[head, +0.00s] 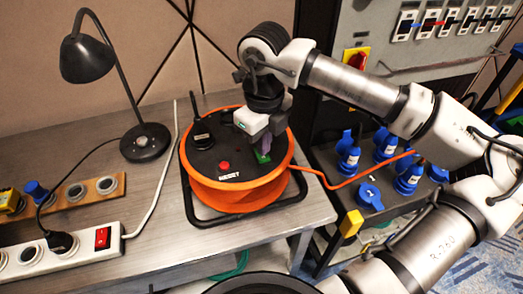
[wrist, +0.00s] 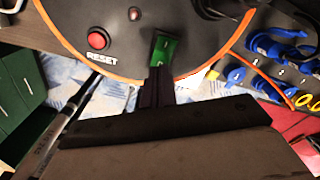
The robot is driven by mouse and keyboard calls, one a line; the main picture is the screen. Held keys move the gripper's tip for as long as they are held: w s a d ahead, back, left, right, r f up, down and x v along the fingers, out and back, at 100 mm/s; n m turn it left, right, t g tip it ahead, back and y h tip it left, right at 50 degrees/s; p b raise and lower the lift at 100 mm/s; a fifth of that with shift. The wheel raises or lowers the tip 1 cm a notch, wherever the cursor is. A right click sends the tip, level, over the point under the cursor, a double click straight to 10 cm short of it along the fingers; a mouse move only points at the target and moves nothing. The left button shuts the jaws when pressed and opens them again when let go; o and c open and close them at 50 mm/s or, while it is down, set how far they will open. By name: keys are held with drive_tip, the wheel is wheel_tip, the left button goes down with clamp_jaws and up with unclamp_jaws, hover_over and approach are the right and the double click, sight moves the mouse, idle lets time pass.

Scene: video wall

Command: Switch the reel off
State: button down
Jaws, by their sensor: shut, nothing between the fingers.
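The orange cable reel (head: 215,195) stands on the grey table, with a black top that also fills the upper wrist view (wrist: 130,48). On its top are a red RESET button (wrist: 98,38) and a green rocker switch (wrist: 163,48), partly hidden in the head view (head: 263,157). My gripper (head: 260,143) is shut and empty, pointing down over the switch. In the wrist view its dark fingertips (wrist: 157,72) are at the near end of the switch. I cannot tell if they touch it. A black plug (head: 201,133) sits in the reel's top.
A black desk lamp (head: 146,142) stands left of the reel. A white power strip (head: 62,252) with a red switch lies at the front left. Blue plugs (head: 348,158) stand in a box to the right. An orange cable (head: 340,187) runs from the reel towards them.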

sight(264, 158)
drive_tip(key=shift+f+b, duration=0.95)
drive_tip(key=shift+b, duration=0.1)
idle(0.4)
drive_tip(key=shift+r, duration=0.15)
drive_tip(key=shift+r+p, duration=1.7)
drive_tip(key=shift+r, duration=1.7)
drive_tip(key=shift+s+f, duration=0.1)
